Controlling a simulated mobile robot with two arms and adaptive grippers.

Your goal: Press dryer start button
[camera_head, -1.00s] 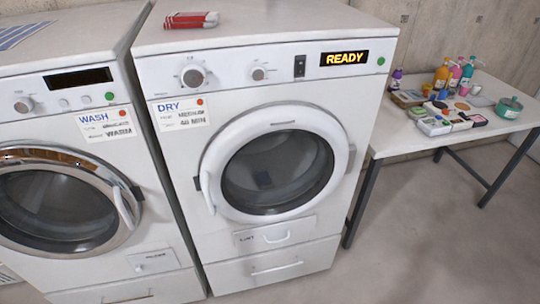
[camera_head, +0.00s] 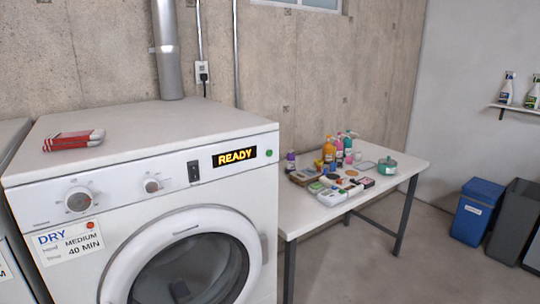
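The white dryer (camera_head: 225,115) stands at the left of the head view, its round door (camera_head: 118,278) shut. Its display (camera_head: 234,156) reads "READY" in yellow. A small green round button (camera_head: 269,153) sits at the right end of the control panel, right of the display. A dark rocker switch (camera_head: 194,172) and two knobs, a large one (camera_head: 78,199) and a small one (camera_head: 152,185), are further left. A note (camera_head: 69,243) reads "DRY", "MEDIUM", "40 MIN". Neither of my grippers is in view.
A table (camera_head: 412,163) with bottles, small boxes and a green pot (camera_head: 387,166) stands to the right. Blue (camera_head: 476,212) and dark (camera_head: 513,221) bins are at far right. Grey floor (camera_head: 425,265) is clear in front.

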